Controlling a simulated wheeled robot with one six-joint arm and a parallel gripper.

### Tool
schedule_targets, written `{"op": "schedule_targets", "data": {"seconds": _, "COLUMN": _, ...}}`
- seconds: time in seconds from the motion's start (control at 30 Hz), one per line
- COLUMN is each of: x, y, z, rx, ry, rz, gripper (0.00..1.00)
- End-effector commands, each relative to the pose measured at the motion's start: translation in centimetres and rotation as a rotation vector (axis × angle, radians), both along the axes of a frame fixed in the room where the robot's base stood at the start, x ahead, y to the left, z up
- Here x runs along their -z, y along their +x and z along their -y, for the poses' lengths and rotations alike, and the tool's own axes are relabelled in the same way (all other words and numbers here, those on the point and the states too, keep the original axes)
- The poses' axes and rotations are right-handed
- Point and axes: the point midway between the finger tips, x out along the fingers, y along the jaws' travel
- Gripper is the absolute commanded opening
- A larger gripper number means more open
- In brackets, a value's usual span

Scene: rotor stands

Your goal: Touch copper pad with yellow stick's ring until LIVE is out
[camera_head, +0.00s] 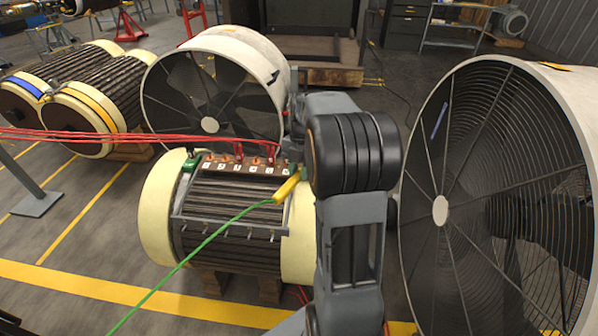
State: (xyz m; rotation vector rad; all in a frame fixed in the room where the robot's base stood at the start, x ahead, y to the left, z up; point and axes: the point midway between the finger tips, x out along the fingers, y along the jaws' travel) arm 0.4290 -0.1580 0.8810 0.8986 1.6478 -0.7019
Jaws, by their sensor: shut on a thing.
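A yellow stick (287,188) slants up to the right beside my wrist, above the right end of the rotor (235,208). A green cable runs from its lower end to the lower left. My gripper (303,172) is mostly hidden by my own arm, shut on the stick's upper end. The stick's ring is hidden from view. A row of small copper pads (222,158) lies on a strip along the rotor's top back edge. Whether the ring touches a pad cannot be told. No readable LIVE sign shows.
Red cables run from the left to red clamps (239,151) at the strip. A green clamp (191,161) sits at its left end. Large fans stand behind (211,90) and at right (470,200). More rotors (85,122) lie at left. Floor in front is clear.

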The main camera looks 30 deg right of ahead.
Motion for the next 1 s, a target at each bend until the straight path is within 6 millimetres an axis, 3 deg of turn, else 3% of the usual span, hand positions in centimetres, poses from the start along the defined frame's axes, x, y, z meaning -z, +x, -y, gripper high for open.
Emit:
{"op": "schedule_targets", "data": {"seconds": 0.5, "x": -4.7, "y": 0.0, "z": 0.0, "rx": 0.0, "ry": -0.001, "rz": 0.002, "gripper": 0.0}}
{"op": "schedule_targets", "data": {"seconds": 1.0, "x": -5.0, "y": 0.0, "z": 0.0, "rx": 0.0, "ry": 0.0, "rz": 0.001, "gripper": 0.0}}
